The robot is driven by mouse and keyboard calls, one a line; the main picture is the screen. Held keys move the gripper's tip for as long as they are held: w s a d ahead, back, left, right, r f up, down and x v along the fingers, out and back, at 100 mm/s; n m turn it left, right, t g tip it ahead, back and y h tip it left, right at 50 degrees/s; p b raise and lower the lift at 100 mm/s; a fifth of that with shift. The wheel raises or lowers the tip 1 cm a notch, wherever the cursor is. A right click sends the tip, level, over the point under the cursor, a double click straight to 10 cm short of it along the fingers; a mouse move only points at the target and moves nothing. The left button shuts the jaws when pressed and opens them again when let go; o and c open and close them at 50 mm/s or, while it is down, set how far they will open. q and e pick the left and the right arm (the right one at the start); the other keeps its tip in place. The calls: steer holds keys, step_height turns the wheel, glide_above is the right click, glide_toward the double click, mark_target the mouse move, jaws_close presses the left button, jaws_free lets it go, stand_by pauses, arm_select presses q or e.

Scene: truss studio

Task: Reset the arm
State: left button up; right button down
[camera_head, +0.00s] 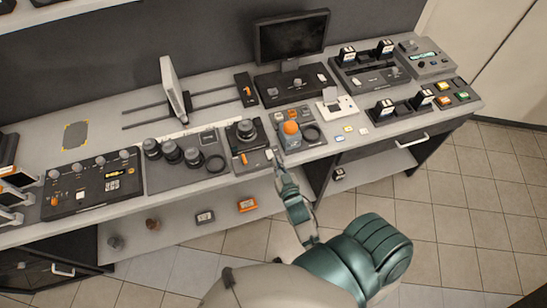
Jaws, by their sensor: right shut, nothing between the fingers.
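My right arm comes up from the bottom of the head view, with a teal upper part and a grey forearm. My right gripper (277,157) is at its far end, at the front edge of the grey bench (225,112). Its fingers are shut with nothing between them. It is just in front of the panel with the orange lever (243,158) and left of the panel with the orange ball (290,127). Whether it touches the bench edge cannot be told. My left gripper is not in view.
A dark monitor (292,36) stands at the back, and a grey upright plate (173,86) stands on rails. Black knobs (171,152) and a control panel (92,184) are at left. Trays with boxes (385,107) are at right. The tiled floor (470,200) at right is clear.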

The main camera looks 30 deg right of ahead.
steer(key=shift+s+r, duration=0.1)
steer(key=shift+s, duration=0.2)
steer(key=shift+a, duration=0.1)
steer(key=s+a+f+n+g+y+b, duration=0.1)
steer(key=s+a+f+g, duration=0.15)
steer(key=f, duration=0.95)
steer(key=s+a+f+n+g+y+b, duration=0.1)
steer(key=s+a+f+g+y, duration=0.2)
steer(key=f, duration=0.9)
steer(key=s+a+f+n+g+b, duration=0.1)
steer(key=s+a+f+g, duration=0.2)
steer(key=f, duration=0.9)
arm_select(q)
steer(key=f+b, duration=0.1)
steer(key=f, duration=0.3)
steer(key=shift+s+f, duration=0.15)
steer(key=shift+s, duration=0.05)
arm_select(e)
steer(key=s+d+f+g, duration=0.1)
steer(key=s+f+g, duration=0.1)
steer(key=s+f, duration=0.4)
steer(key=s+d+f+n+g, duration=0.1)
steer(key=s+d+f+g, duration=0.1)
steer(key=s+f, duration=0.5)
steer(key=s+d+f+n+g, duration=0.1)
steer(key=s+f, duration=0.5)
steer(key=s, duration=1)
steer(key=shift+s+d+f+g, duration=0.25)
steer(key=shift+d+f+g, duration=0.15)
steer(key=shift+g, duration=0.35)
